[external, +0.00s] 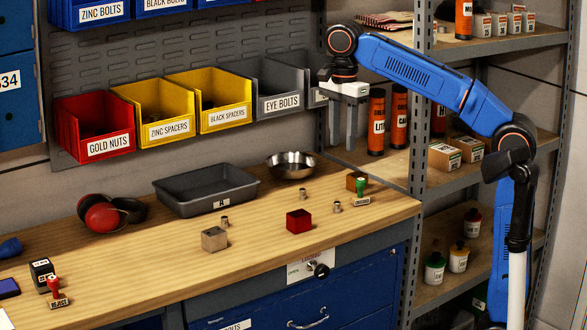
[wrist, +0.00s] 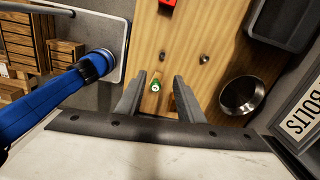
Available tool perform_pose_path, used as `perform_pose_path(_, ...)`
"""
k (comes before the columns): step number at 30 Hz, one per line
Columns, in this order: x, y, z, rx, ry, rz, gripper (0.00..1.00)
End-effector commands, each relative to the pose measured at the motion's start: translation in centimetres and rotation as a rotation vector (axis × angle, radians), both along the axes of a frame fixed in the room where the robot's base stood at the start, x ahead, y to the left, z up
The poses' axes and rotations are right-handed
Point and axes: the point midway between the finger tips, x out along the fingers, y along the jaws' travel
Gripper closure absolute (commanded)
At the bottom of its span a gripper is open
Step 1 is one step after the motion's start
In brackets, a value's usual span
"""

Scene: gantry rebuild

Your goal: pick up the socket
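Several small metallic cylinders that look like sockets stand on the wooden bench: one (external: 225,222) near the grey tray, one (external: 303,194) below the steel bowl and one (external: 337,206) beside the green stamp. I cannot tell which is meant. Two small metal pieces (wrist: 162,56) (wrist: 204,59) also show in the wrist view, beyond the fingertips. My gripper (external: 344,146) is raised above the bench's right end, fingers pointing down, apart and empty. In the wrist view my gripper (wrist: 157,88) is open, with the green stamp (wrist: 155,87) seen below between its fingers.
Bins line the back. A shelf post (external: 417,130) stands right.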

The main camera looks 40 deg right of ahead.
Motion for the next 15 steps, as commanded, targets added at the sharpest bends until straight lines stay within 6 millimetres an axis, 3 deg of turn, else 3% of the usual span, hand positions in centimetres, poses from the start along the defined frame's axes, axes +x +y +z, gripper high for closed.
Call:
perform_pose_path(5, 0.1, 0.2, -1.1, -0.003, 0.003, -0.021, 0.66)
perform_pose_path(15, 0.1, 0.1, -7.0, -0.003, 0.003, -0.018, 0.66)
